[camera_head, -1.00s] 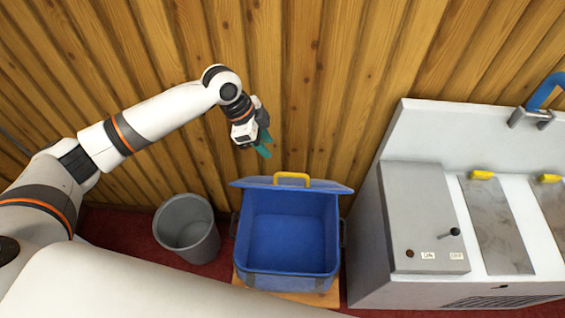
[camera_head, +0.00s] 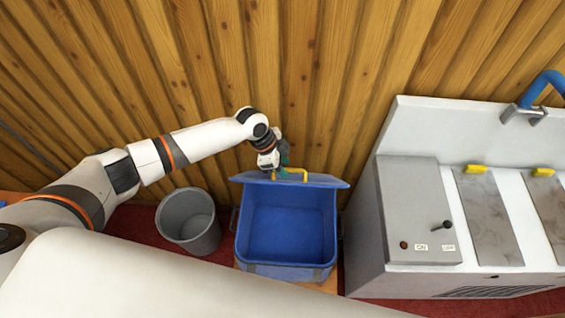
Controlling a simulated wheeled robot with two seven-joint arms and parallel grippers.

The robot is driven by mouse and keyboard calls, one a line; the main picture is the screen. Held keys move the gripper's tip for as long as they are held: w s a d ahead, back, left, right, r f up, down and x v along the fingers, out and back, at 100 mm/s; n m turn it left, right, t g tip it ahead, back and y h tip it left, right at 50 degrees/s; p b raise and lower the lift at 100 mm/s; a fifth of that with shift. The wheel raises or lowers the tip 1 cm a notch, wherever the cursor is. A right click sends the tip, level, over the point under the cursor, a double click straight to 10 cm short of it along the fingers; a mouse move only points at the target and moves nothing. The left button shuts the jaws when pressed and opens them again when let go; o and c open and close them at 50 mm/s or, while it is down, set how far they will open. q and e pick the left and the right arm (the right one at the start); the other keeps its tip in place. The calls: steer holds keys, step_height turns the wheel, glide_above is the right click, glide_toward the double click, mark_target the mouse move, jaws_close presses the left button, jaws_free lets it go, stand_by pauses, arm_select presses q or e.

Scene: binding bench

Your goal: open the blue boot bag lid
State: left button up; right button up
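The blue boot bag (camera_head: 288,231) stands open and looks empty inside. Its blue lid (camera_head: 325,181) is raised at the back edge, by the wall. A yellow handle (camera_head: 304,176) sits on the lid. My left gripper (camera_head: 282,170) is at the left end of this handle, over the lid. Its teal fingers are small and partly hidden behind the gripper body, so I cannot tell whether they are open or closed on the handle. My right gripper is not in view.
A grey bin (camera_head: 188,222) stands left of the bag. A grey-white machine (camera_head: 408,220) with a lever and yellow-handled panels stands to the right. The wooden wall (camera_head: 320,80) is close behind the bag. Red carpet shows on the floor.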

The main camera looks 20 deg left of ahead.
arm_select(q)
steer(key=shift+c, duration=0.5)
jaws_close()
steer(key=shift+w+r+b, duration=0.1)
steer(key=shift+w+b, duration=0.4)
steer(key=shift+b, duration=0.05)
steer(key=w+a+r+b, duration=0.1)
steer(key=w+b, duration=0.4)
steer(key=w, duration=0.2)
steer(key=w+a+r+b, duration=0.2)
steer(key=w+b, duration=0.4)
steer(key=shift+w, duration=0.4)
